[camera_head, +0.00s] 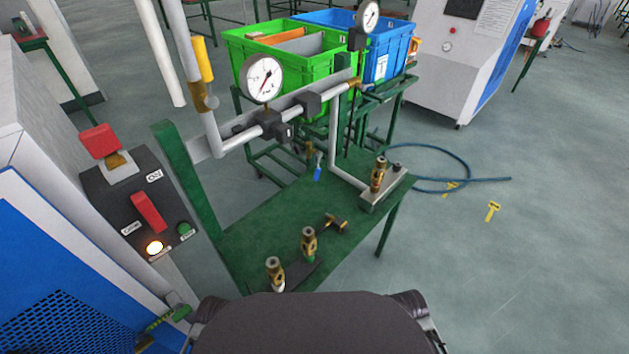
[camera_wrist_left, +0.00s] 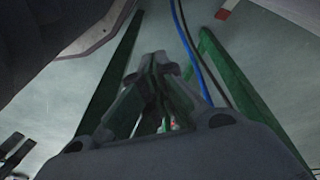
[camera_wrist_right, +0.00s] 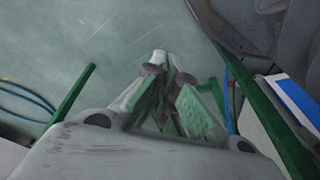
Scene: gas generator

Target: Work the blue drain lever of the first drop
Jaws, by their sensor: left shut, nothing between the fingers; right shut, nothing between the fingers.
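A small blue lever (camera_head: 318,173) shows in the head view, at the far edge of the green bench below the grey pipe run. It hangs nearly upright, tilted slightly. The valve body it belongs to is too small to make out. My left gripper (camera_wrist_left: 160,60) is shut and empty in the left wrist view. My right gripper (camera_wrist_right: 162,60) is shut and empty in the right wrist view. Neither gripper shows in the head view, and the blue lever is not recognisable in either wrist view, so both appear away from it.
The green bench (camera_head: 258,232) carries several brass fittings, including one on a grey block (camera_head: 378,193). A pressure gauge (camera_head: 262,79) and yellow lever (camera_head: 205,60) stand above it. A switch box (camera_head: 135,203) is at left. Green crate (camera_head: 238,45) and blue crate (camera_head: 400,58) stand behind.

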